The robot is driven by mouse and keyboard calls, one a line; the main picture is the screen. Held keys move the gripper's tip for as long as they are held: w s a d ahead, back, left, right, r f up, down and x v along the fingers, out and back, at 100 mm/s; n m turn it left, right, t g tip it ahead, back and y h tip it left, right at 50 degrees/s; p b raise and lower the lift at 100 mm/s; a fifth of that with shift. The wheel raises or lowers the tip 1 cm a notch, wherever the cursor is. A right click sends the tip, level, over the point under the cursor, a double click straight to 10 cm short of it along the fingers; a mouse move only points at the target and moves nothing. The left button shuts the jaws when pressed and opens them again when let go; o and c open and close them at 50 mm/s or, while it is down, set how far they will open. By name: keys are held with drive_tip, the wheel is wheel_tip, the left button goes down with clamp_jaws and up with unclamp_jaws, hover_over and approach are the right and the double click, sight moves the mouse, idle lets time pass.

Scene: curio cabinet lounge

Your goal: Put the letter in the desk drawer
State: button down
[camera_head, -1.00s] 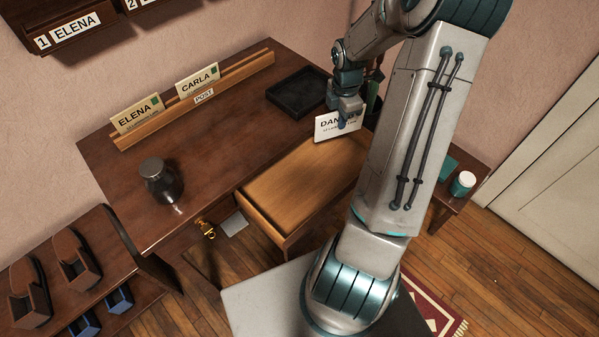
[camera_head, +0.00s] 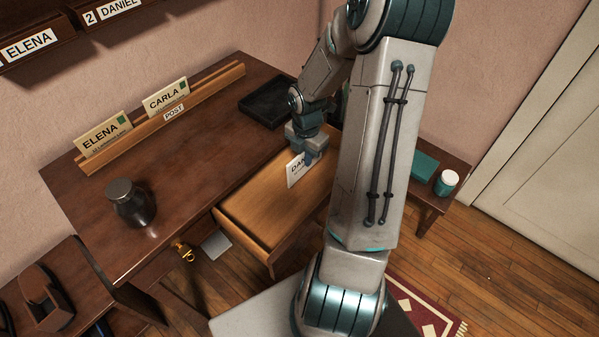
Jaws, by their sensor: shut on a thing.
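The letter (camera_head: 297,171) is a white envelope with a name starting "DAN" on it, partly hidden by my gripper. My gripper (camera_head: 309,160) is shut on the letter's upper right part and holds it upright over the open desk drawer. The desk drawer (camera_head: 262,206) is pulled out from the front of the dark wooden desk (camera_head: 180,145). Its light wooden inside shows bare on the left; my arm hides its right end. I cannot tell whether the letter touches the drawer bottom.
A post rack (camera_head: 215,90) with letters for Elena (camera_head: 102,137) and Carla (camera_head: 166,98) stands at the desk's back. A black tray (camera_head: 262,108) lies behind the drawer, and a dark jar (camera_head: 130,203) stands at the left. A brass key (camera_head: 184,252) hangs at the desk front.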

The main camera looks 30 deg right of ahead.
drive_tip(key=shift+a+f+b, duration=0.2)
drive_tip(key=shift+a+f, duration=0.05)
drive_tip(key=shift+f, duration=0.6)
drive_tip(key=shift+a+f+b, duration=0.2)
drive_tip(key=shift+a+f, duration=0.1)
drive_tip(key=shift+f, duration=0.5)
drive_tip(key=shift+a+f+b, duration=0.2)
drive_tip(key=shift+a+f, duration=0.05)
drive_tip(key=shift+f, duration=0.6)
drive_tip(key=shift+f, duration=0.1)
drive_tip(key=c, duration=1.6)
unclamp_jaws()
drive_tip(key=shift+o, duration=0.2)
